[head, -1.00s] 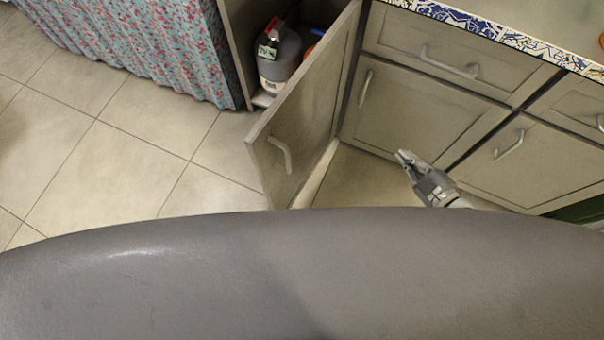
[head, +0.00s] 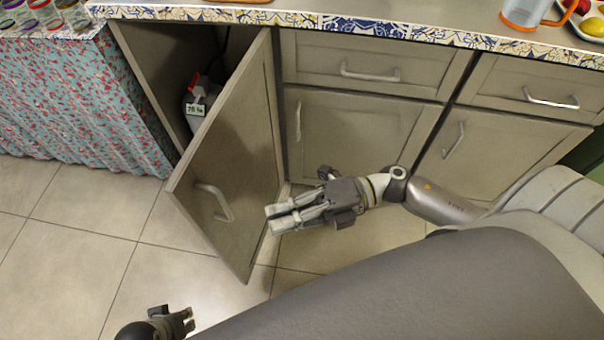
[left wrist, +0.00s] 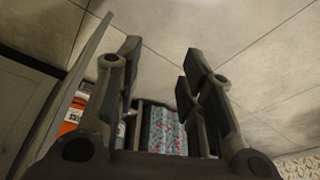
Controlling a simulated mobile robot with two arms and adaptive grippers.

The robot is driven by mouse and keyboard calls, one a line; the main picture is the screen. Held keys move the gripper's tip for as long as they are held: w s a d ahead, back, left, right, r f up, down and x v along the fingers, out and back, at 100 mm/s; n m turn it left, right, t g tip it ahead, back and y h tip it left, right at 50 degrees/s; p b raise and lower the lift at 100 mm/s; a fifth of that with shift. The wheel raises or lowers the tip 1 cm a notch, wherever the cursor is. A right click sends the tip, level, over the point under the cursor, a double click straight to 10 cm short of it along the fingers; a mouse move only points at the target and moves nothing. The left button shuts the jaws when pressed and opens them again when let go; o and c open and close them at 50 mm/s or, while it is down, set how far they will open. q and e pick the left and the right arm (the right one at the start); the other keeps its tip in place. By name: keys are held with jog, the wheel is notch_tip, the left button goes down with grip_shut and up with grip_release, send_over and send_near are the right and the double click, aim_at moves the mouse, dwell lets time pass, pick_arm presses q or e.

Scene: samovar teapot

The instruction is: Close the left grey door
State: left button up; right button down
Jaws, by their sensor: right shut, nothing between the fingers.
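The left grey door (head: 235,150) stands open, swung outward from its hinge side on the right. Its outer face and curved handle (head: 215,200) show in the head view. My right gripper (head: 275,217) is shut, on the outer-face side near the door's lower hinge side; whether it touches the door I cannot tell. My left gripper (head: 186,321) is at the bottom of the head view, left of and below the door. In the left wrist view its fingers (left wrist: 162,52) are apart and empty, with the door's thin edge (left wrist: 85,75) to the left.
The open cabinet holds a bottle with a red top (head: 197,103). A flowered curtain (head: 75,100) hangs to the left. Closed grey doors (head: 350,140) and drawers lie to the right. The tiled floor (head: 60,265) at left is clear.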

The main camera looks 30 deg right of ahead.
pick_arm(q)
jog(key=shift+w+r, duration=0.1)
jog(key=shift+r, duration=0.4)
pick_arm(e)
jog(key=w+a, duration=0.3)
jog(key=a, duration=0.2)
jog(key=shift+w+a, duration=0.2)
jog(key=shift+w, duration=0.2)
